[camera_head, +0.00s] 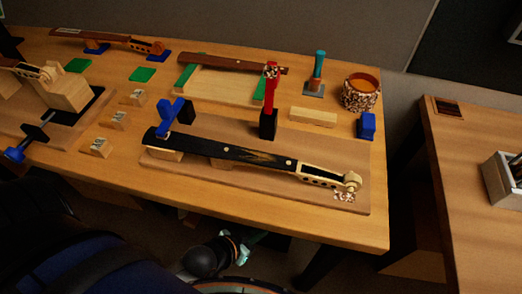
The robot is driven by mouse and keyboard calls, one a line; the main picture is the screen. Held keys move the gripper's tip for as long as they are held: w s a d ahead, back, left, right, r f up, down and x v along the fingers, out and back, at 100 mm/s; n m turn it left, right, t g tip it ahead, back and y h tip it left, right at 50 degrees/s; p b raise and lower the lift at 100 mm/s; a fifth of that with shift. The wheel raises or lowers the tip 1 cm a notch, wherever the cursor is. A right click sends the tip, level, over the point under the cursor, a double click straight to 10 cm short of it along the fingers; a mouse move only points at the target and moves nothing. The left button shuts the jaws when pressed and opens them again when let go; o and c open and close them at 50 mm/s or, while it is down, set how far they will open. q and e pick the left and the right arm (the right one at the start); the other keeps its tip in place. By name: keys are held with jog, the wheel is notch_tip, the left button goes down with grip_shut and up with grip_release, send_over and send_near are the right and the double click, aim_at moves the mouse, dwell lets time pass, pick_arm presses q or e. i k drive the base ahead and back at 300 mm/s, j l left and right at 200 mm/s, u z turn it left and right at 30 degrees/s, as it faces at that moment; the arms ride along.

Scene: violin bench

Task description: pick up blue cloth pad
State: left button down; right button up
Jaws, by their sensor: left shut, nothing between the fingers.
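A small blue block-like piece (366,126) stands near the right edge of the bench, just below a speckled round pot. Flat blue pads (97,49) also lie at the back left under a brown violin neck, partly covered by it. I cannot tell for certain which of these is the cloth pad. My left gripper (243,247) is low in the picture, below the bench's front edge, seen small and partly dark. It is shut and empty, well apart from all the blue pieces. My right gripper is not in view.
A dark fingerboard with a pale scroll (250,158) lies on a brown board along the bench front. A red upright tool (269,100), a pale block (313,116) and the speckled pot (361,93) stand behind it. A second table (455,150) is at right, across a gap.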

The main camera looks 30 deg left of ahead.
aim_at(366, 125)
jog(key=l+u, duration=0.2)
jog(key=u, duration=0.25)
jog(key=l+u, duration=0.25)
jog(key=u, duration=0.15)
jog(key=l+u, duration=0.2)
jog(key=u, duration=0.25)
jog(key=k, duration=0.05)
